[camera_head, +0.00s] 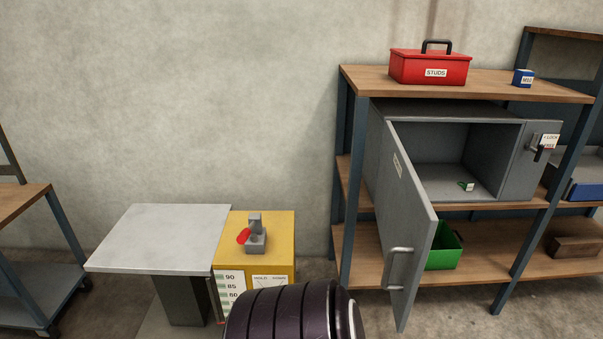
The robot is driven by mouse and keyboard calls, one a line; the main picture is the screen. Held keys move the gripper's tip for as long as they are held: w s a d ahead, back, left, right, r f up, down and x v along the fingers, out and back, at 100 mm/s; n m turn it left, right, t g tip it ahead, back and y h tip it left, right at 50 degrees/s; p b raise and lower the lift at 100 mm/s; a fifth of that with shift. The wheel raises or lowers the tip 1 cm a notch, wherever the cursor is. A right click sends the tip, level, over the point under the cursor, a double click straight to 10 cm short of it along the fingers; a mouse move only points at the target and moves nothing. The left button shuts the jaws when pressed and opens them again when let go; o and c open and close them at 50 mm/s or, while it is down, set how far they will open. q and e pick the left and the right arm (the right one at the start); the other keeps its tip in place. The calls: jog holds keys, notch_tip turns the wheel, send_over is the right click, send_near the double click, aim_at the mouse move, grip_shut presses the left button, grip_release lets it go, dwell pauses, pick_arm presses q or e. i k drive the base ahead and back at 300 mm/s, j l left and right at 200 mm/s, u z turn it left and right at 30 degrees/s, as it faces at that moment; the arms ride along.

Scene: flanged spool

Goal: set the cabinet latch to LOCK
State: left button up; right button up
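The grey cabinet (510,160) sits on the middle shelf of the rack at the right. Its door (405,215) hangs wide open toward the front, with a bar handle (397,270) low on it. The latch (539,151) is a small dark lever on the panel right of the opening. A white label (550,141) beside it reads LOCK at the top; its lower red-marked line is too small to read. The lever appears to slant downward, away from the LOCK line. A small green and white item (467,186) lies inside the cabinet. Neither gripper is in view.
A red STUDS toolbox (430,67) and a blue box (523,77) stand on the rack top (490,87). A green bin (443,248) is on the lower shelf behind the door. A yellow stand (270,230) with a grey clamp (256,238) adjoins a grey table (160,235).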

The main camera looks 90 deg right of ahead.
aim_at(530, 146)
jog(key=z, duration=3.35)
